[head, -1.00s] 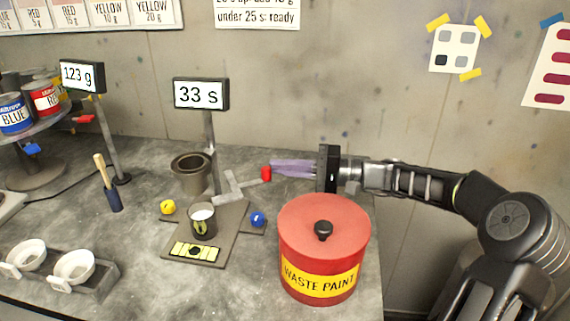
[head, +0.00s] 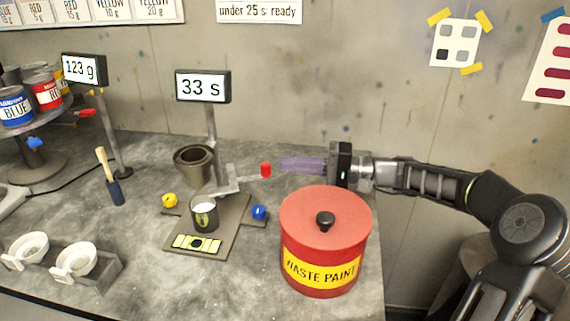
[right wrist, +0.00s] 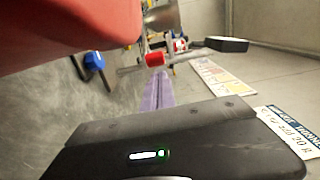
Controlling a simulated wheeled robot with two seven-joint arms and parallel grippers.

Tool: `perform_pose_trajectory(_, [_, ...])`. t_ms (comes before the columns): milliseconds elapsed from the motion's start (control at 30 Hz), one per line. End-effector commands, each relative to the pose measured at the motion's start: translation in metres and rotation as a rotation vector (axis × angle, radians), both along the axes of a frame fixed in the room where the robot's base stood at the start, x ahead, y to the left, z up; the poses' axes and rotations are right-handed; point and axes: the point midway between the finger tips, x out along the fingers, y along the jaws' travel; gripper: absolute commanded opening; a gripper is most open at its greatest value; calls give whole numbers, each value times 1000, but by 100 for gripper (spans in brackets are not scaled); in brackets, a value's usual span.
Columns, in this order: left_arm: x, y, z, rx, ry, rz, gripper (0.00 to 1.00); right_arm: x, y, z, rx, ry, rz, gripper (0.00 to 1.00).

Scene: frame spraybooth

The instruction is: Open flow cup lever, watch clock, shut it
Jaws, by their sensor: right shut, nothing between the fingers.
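The flow cup (head: 194,166) is a dark grey open cup on a stand. Its lever ends in a red knob (head: 265,170) pointing right, which also shows in the right wrist view (right wrist: 155,59). The clock (head: 202,86) above the stand reads 33 s. A small cup (head: 205,216) with pale contents stands on the base plate (head: 236,232) below. My right gripper (head: 284,164) has its purple fingers shut and empty, just right of the red knob with a small gap; the fingers also show in the right wrist view (right wrist: 158,92). My left gripper is not in view.
The red waste paint bin (head: 325,225) with a black lid knob stands in front of my right gripper. Yellow (head: 170,201) and blue (head: 259,212) knobs flank the base. A scale display (head: 84,69) reads 123 g. White cups sit in a holder (head: 95,279) at front left.

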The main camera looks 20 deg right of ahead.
Motion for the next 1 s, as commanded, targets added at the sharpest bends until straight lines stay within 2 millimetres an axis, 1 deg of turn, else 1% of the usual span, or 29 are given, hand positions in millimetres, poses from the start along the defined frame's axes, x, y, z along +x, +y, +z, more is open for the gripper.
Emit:
perform_pose_trajectory(33, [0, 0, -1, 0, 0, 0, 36, -4, -8, -1, -3, 1, -5, 0])
perform_pose_trajectory(200, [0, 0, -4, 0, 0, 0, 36, -19, -32, -1, -2, 0, -4, 0])
perform_pose_trajectory(300, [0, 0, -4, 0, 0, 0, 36, -26, -43, -1, -2, 0, -3, 0])
perform_pose_trajectory(433, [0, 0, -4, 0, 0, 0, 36, -31, -49, 0, -2, 0, -1, 0])
perform_pose_trajectory(767, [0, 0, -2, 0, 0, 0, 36, -30, -48, 2, -1, 0, 2, 0])
perform_pose_trajectory(867, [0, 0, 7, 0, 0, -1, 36, -29, -40, 15, 0, -7, 19, 0])
perform_pose_trajectory(967, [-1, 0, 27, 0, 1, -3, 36, -25, -23, 39, 5, -17, 54, 0])
perform_pose_trajectory(1000, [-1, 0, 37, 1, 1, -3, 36, -23, -17, 51, 3, -24, 68, 0])
